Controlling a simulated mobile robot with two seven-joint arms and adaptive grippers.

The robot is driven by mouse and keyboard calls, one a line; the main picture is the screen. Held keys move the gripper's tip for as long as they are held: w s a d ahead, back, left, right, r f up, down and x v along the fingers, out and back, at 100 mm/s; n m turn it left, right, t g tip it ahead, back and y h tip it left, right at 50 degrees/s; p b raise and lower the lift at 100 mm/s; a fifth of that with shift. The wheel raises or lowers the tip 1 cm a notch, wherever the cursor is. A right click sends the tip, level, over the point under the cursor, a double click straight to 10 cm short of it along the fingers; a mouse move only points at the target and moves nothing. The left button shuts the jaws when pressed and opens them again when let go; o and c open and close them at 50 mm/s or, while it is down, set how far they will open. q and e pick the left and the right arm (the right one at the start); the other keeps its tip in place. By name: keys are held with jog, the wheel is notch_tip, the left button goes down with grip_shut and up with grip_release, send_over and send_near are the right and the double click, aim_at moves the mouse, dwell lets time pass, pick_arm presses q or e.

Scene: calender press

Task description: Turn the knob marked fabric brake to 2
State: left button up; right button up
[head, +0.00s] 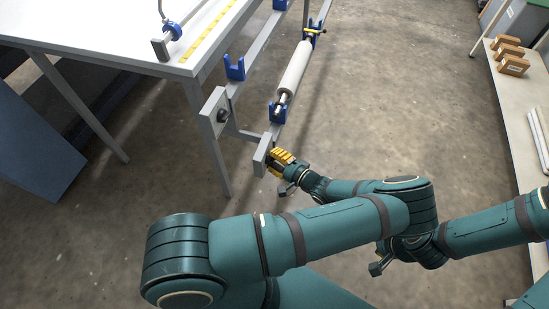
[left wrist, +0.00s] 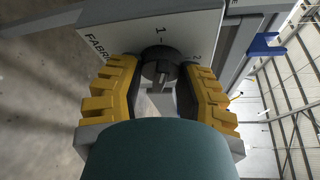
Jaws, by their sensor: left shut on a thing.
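The dark knob (left wrist: 160,64) sits on a pale panel (left wrist: 112,30) in the left wrist view. The panel carries the lettering "FABR…", a "1" above the knob and a "2" to its right; the rest of the word is hidden. My left gripper (left wrist: 161,78) has its yellow fingers on both sides of the knob and is shut on it. I cannot tell which mark the knob points to. In the head view, my left gripper (head: 279,160) is at the small grey panel (head: 262,154), and the knob is hidden. My right gripper is not visible.
Another grey plate (head: 214,108) with a dark round knob (head: 222,115) is on the table leg to the left. A white roller (head: 293,70) rests in blue holders (head: 277,112) behind the panel. A white table (head: 110,32) stands at upper left. Open floor lies right of the roller.

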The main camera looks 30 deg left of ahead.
pick_arm(q)
jog(key=shift+r+m+g+h+p, duration=0.15)
jog(key=shift+m+g+h+p, duration=0.4)
jog(key=shift+m, duration=0.45)
jog(key=m+g+p, duration=0.1)
jog(key=m, duration=0.1)
jog(key=shift+a+m+h, duration=0.1)
jog(key=shift+m+h, duration=0.25)
jog(key=shift+m, duration=0.05)
jog(key=shift+m+g+h, duration=0.4)
jog(key=shift+m+g, duration=0.35)
jog(key=shift+m, duration=0.45)
jog(key=shift+m+g+h+b, duration=0.3)
jog(key=shift+m+g, duration=0.6)
jog(key=shift+m, duration=0.4)
jog(key=o, duration=1.2)
